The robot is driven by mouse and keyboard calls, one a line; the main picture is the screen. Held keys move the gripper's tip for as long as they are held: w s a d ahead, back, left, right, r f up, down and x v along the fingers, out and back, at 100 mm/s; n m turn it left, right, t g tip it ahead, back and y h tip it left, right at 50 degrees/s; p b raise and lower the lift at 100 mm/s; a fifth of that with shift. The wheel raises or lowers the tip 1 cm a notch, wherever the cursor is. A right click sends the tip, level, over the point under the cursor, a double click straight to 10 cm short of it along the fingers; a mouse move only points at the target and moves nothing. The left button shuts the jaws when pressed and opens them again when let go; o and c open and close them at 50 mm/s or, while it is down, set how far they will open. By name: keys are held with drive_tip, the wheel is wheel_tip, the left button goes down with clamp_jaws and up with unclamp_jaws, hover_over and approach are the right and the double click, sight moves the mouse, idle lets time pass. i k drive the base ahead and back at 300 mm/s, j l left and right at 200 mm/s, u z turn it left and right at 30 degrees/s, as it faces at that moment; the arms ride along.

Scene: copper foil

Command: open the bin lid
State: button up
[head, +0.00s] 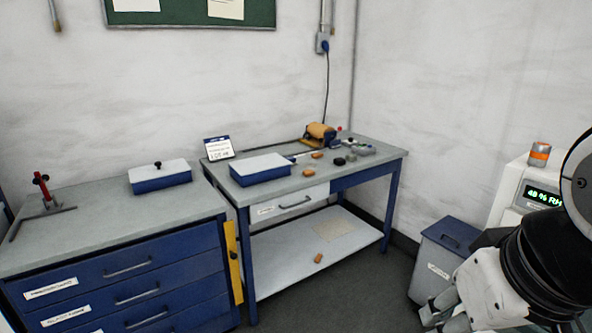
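A floor bin (434,280) with a grey body, a white label and a dark blue lid (466,232) stands at the right, by the wall. The lid lies flat and closed on top, with a dark handle (450,241) on it. My gripper (432,316) is at the lower right, in front of the bin's lower part in the picture and below the lid. It does not appear to hold the lid. My arm hides the bin's lower right side, and the fingertips are too small and overlapped to tell their opening.
A workbench (378,152) with tools is left of the bin; a blue drawer cabinet (110,218) is further left. Dark floor (370,290) is clear between bench and bin.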

sight(453, 234)
drive_tip(key=i+j+z, duration=0.1)
drive_tip(key=i+z, duration=0.15)
drive_tip(key=i, duration=0.2)
drive_tip(key=i+j+z, duration=0.2)
drive_tip(key=i, duration=0.25)
drive_tip(key=i+j+z, duration=0.25)
drive_tip(key=i, duration=0.2)
drive_tip(key=i+j+z, duration=0.75)
drive_tip(key=j+z, duration=0.2)
drive_tip(key=i+j+z, duration=0.3)
drive_tip(key=j, duration=0.55)
